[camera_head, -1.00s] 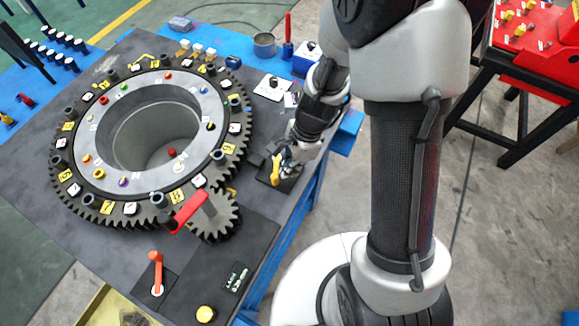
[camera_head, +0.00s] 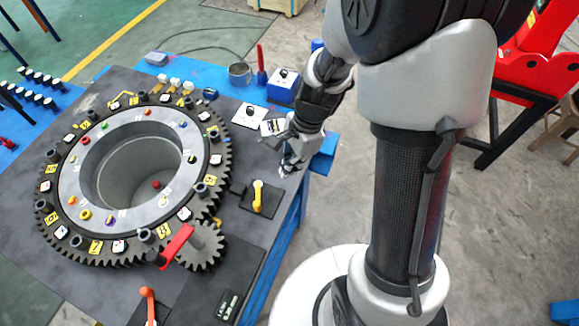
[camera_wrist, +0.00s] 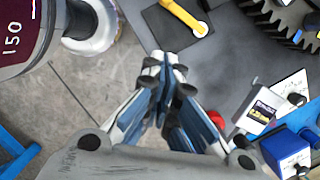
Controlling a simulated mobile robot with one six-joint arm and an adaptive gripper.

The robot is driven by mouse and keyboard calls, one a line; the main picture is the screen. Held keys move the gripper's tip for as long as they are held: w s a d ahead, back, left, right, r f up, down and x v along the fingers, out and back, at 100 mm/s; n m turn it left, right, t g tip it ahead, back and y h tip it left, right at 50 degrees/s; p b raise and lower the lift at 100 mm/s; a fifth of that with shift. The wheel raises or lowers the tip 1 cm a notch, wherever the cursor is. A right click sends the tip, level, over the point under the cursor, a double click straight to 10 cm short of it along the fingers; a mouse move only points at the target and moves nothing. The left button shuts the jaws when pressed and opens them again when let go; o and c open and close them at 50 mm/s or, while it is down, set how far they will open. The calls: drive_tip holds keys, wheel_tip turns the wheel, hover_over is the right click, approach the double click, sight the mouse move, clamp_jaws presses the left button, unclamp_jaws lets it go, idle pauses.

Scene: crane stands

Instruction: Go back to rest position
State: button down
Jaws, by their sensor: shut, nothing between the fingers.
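My gripper (camera_head: 289,165) is shut and empty, above the table's right edge in the head view. In the wrist view its fingertips (camera_wrist: 163,62) meet with nothing between them. A yellow lever (camera_head: 258,197) stands on a dark square plate, just below and left of my gripper in the head view, apart from it. The lever also shows at the top of the wrist view (camera_wrist: 183,15). The large dark gear ring (camera_head: 216,172) with numbered tags lies on the table, left of my gripper.
A red crank handle (camera_head: 177,243) sits by the small gear (camera_head: 208,250). An orange lever (camera_head: 149,303) stands at the front. A blue box (camera_head: 283,87), a grey cup (camera_head: 240,73) and a white switch plate (camera_head: 249,115) stand beyond my gripper.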

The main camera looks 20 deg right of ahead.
idle(0.3)
drive_tip(key=s+d+r+n+t+h+b, duration=0.2)
drive_tip(key=s+r+n+t+b, duration=0.2)
drive_tip(key=s+r+n, duration=1.1)
wheel_tip(320, 180, up, 2)
drive_tip(key=shift+r+n+t+h, duration=0.15)
drive_tip(key=shift+n+t+h, duration=0.25)
drive_tip(key=shift+n+t, duration=0.1)
